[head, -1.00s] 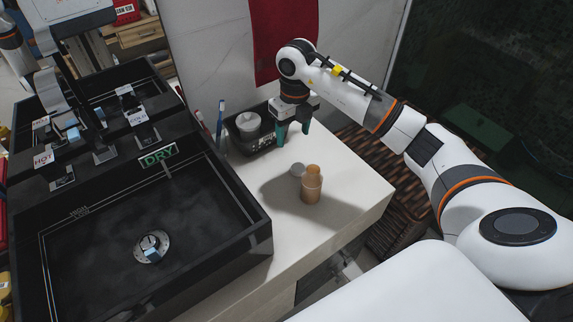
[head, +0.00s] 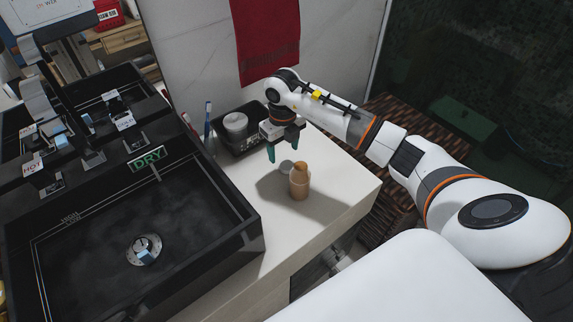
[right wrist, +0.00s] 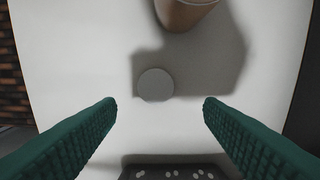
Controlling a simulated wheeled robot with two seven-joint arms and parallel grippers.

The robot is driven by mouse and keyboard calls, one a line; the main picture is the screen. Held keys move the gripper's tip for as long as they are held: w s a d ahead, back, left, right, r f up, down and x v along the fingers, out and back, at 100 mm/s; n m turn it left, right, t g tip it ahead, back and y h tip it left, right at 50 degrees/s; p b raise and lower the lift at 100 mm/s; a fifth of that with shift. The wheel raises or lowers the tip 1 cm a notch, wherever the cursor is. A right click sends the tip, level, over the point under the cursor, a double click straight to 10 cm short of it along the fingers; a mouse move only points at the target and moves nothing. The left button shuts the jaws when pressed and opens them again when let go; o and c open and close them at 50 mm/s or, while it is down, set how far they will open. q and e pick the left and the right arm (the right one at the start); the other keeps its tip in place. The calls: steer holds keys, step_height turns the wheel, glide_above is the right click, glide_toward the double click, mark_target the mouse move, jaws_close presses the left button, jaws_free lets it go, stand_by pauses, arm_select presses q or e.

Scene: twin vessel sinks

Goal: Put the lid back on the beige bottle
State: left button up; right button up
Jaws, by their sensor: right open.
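The beige bottle (head: 300,182) stands upright on the white counter, and its lower part shows at the top of the right wrist view (right wrist: 186,12). A round grey-white lid (head: 286,167) lies flat on the counter beside the bottle, apart from it in the right wrist view (right wrist: 156,85). My right gripper (head: 284,150) is open and empty above the counter, close to the lid on the side away from the bottle. Its green fingers (right wrist: 160,105) are spread wide, with the lid between and a little beyond their tips. My left gripper is not in view.
A dark tray (head: 243,146) with a white round container (head: 236,123) stands behind my right gripper. Toothbrushes (head: 207,118) stand next to it. A black sink (head: 110,215) lies left of the counter (head: 262,262). The counter in front of the bottle is clear.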

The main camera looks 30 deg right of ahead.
mark_target(286, 164)
steer(key=shift+s+f, duration=0.1)
steer(key=shift+f, duration=0.3)
steer(key=f, duration=0.3)
steer(key=f+p, duration=0.1)
steer(key=shift+d+f, duration=0.2)
steer(key=shift+d, duration=0.05)
steer(key=c, duration=1)
